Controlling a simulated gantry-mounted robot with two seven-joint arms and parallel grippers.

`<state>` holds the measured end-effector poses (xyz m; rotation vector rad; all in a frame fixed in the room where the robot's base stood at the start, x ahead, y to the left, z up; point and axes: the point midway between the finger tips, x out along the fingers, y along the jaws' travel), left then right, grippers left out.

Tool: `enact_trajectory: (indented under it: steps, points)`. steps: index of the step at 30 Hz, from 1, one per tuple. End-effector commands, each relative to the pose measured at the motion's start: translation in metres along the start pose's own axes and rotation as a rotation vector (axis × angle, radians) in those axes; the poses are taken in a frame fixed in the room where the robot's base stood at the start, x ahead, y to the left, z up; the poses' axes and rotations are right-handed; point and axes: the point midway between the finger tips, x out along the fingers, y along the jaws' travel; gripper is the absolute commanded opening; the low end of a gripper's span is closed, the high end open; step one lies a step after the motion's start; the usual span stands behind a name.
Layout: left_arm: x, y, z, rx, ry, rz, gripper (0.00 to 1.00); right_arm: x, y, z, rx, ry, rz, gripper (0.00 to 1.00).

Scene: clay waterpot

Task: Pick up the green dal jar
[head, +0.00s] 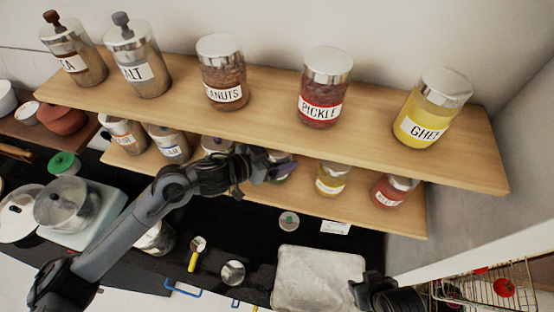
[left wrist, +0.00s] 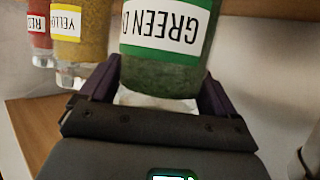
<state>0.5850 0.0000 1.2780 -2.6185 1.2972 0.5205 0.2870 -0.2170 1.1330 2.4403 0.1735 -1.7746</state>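The green dal jar (left wrist: 165,68) fills the middle of the left wrist view. It appears upside down there, with a white label and green borders. In the head view only a bit of this jar (head: 284,177) shows on the lower shelf (head: 300,200), mostly hidden by my left gripper (head: 268,167). In the left wrist view the left gripper's (left wrist: 160,92) dark fingers are spread, one on each side of the jar. I cannot tell if they touch it. Part of my right arm (head: 382,294) shows at the bottom right; its fingertips are not clear.
The yellow jar (head: 333,179) and red jar (head: 393,190) stand to the right on the lower shelf. The upper shelf (head: 270,105) overhangs and carries the peanuts (head: 222,80), pickle (head: 323,95) and ghee (head: 425,115) jars. Pots and a sink area lie below.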

Motion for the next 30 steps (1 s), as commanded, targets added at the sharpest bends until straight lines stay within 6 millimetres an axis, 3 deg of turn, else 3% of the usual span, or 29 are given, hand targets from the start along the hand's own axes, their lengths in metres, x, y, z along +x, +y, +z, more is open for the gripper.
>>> enact_trajectory:
  steps: [1, 6, 23, 30]
  points:
    - [0.000, 0.000, 0.000, 0.000, 0.000, 0.000, 0.60, 0.000, 0.000, 0.000, 0.000, 0.000, 0.000, 0.43]
    - [0.000, 0.000, 0.000, 0.000, 0.000, 0.000, 0.34, 0.000, 0.000, 0.000, 0.000, 0.000, 0.000, 0.43]
    - [-0.009, 0.005, -0.006, 0.002, 0.006, 0.000, 0.33, 0.007, 0.002, 0.003, -0.010, -0.002, 0.008, 0.43]
    - [-0.022, 0.005, -0.038, 0.004, 0.009, 0.000, 0.33, 0.011, 0.002, 0.004, -0.008, -0.002, 0.006, 0.43]
